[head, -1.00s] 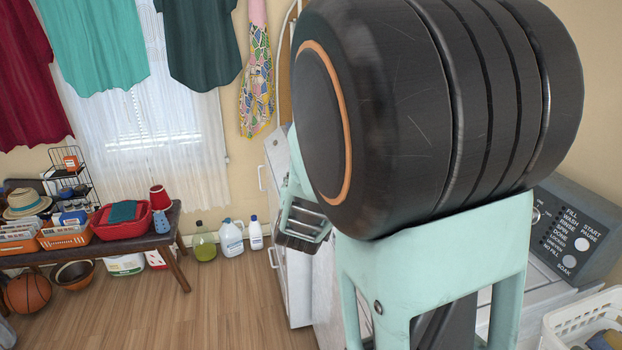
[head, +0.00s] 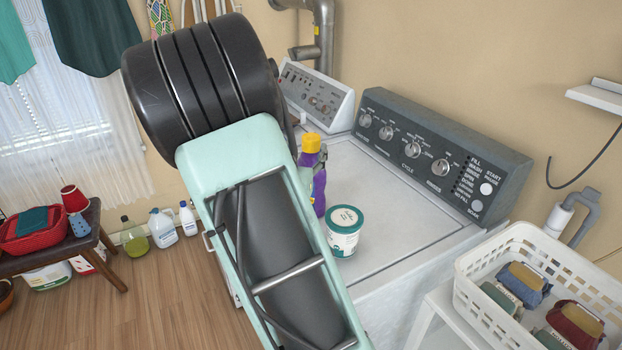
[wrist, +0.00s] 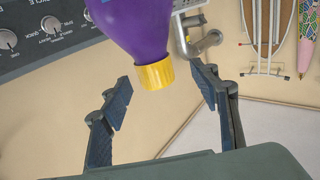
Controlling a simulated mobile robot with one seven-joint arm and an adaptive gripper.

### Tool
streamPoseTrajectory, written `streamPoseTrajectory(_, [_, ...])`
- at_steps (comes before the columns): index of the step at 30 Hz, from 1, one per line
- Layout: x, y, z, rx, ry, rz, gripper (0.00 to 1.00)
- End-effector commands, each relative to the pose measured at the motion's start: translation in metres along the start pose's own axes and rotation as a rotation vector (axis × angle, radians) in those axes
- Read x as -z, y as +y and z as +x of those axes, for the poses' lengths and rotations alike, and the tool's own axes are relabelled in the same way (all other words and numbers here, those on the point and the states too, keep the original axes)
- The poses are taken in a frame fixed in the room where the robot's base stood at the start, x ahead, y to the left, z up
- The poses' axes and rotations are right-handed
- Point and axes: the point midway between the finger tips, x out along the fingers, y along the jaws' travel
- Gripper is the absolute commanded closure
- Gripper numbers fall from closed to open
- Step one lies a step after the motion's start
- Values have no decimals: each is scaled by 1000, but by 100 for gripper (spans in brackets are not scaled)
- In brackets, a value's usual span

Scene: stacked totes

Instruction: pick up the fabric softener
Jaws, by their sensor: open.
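The fabric softener appears to be a purple bottle with a yellow cap, standing on the washer top in the head view (head: 319,190). My arm hides part of it there. In the wrist view, the purple bottle (wrist: 140,28) shows with its yellow cap pointing down the picture. My gripper (wrist: 162,92) is open, with one finger on each side of the cap and visible gaps on both sides. It holds nothing. In the head view my gripper is mostly hidden behind my arm.
A white tub with a green lid (head: 345,232) stands on the washer (head: 425,215) close to the bottle. The control panel (head: 440,150) rises behind. A white basket (head: 480,290) with several packages is at the right. More bottles (head: 162,228) stand on the floor at left.

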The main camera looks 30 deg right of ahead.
Motion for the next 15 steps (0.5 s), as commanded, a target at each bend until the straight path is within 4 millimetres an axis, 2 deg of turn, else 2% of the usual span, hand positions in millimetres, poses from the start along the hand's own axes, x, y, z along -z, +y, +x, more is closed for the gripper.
streamPoseTrajectory(7, [4, 7, 37, -2, 0, -3, 44])
streamPoseTrajectory(10, [3, 7, 44, 0, 0, -2, 44])
streamPoseTrajectory(15, [2, 6, 46, 0, 0, -1, 44])
